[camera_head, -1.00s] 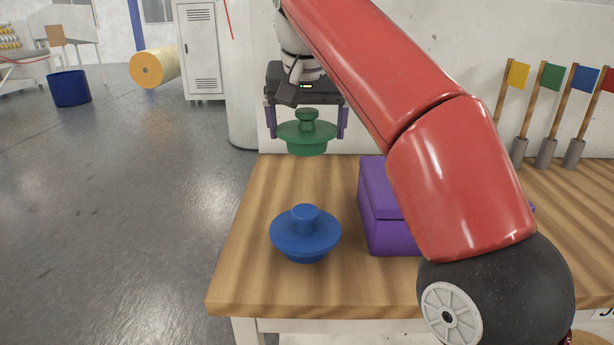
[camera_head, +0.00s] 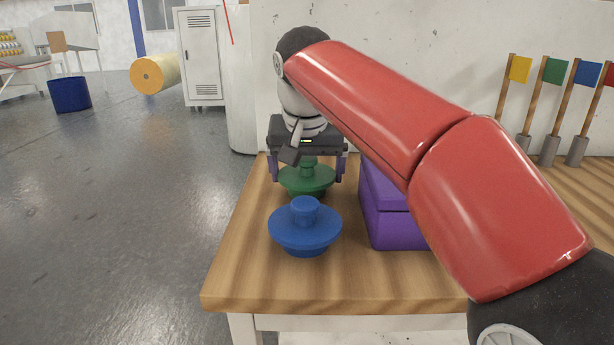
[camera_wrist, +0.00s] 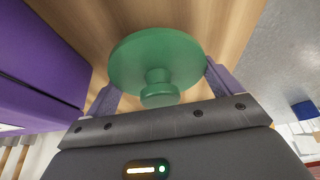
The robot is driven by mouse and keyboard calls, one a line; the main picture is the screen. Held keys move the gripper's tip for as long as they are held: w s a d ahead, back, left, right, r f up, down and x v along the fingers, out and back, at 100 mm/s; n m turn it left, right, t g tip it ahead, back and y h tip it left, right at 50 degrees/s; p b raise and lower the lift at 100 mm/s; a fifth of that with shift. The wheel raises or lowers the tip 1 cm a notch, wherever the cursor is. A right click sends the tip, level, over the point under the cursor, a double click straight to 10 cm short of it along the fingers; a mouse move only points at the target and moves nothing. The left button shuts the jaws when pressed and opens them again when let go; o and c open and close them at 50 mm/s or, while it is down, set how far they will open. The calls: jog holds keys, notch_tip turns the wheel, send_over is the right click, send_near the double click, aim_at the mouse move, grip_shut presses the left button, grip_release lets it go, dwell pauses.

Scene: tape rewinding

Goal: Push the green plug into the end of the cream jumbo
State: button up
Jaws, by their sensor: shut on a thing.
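The green plug (camera_head: 307,180) is a flanged disc with a knob on top. It is between the two purple fingers of my gripper (camera_head: 307,172), which is shut on it. It hangs upright just behind the blue plug, low over the table; I cannot tell whether it touches the wood. In the wrist view the green plug's (camera_wrist: 155,60) disc and knob lie between the fingers (camera_wrist: 163,88). The cream jumbo (camera_head: 163,70) is a large roll lying on its side on the floor at the far left, its orange end with a small dark hole facing this way.
A blue plug (camera_head: 305,235) stands on the wooden table (camera_head: 240,280) in front of the green one. A purple box (camera_head: 395,225) stands to the right. Small flags (camera_head: 553,75) stand at the back right. A blue bin (camera_head: 69,93) and grey locker (camera_head: 202,58) stand beyond open floor.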

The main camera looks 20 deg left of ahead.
jog(key=shift+f, duration=0.15)
jog(key=shift+f, duration=0.15)
jog(key=o, duration=0.5)
jog(key=shift+f+b, duration=0.2)
jog(key=shift+b, duration=0.45)
